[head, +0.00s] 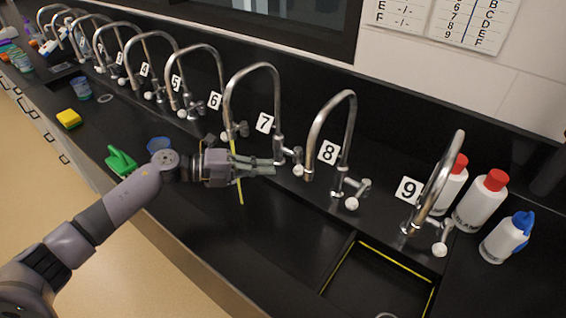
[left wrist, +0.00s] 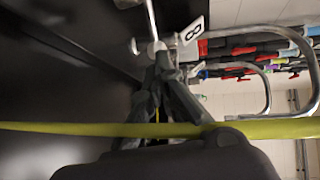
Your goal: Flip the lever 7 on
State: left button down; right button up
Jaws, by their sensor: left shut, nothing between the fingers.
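Tap 7 (head: 278,95) is a tall chrome arch with a label reading 7 (head: 264,123) beside it. Its lever (head: 295,154), with a pale knob, sits low on its right side. My left gripper (head: 273,169) is shut and empty, pointing right, with its fingertips close to the tap base and lever; I cannot tell whether they touch. A thin yellow-green streak (head: 237,170), like a stream, runs down from the spout of tap 7 past the gripper. In the left wrist view this streak (left wrist: 60,127) crosses in front of the shut fingers (left wrist: 160,60). My right gripper is not in view.
Tap 8 (head: 350,125) stands close right of the fingertips, tap 9 (head: 440,185) further right, tap 6 (head: 218,65) to the left. Bottles (head: 482,200) stand at the right. A green brush (head: 120,160) and yellow sponge (head: 69,118) lie on the black counter at left.

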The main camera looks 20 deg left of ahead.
aim_at(297, 171)
pick_arm(q)
jog(key=p+x, duration=0.1)
jog(key=x, duration=0.3)
jog(key=shift+r, duration=0.15)
jog(key=d+p, duration=0.1)
jog(key=d, duration=0.1)
jog(key=shift+w+d, duration=0.1)
jog(key=shift+d, duration=0.15)
jog(key=shift+f, duration=0.2)
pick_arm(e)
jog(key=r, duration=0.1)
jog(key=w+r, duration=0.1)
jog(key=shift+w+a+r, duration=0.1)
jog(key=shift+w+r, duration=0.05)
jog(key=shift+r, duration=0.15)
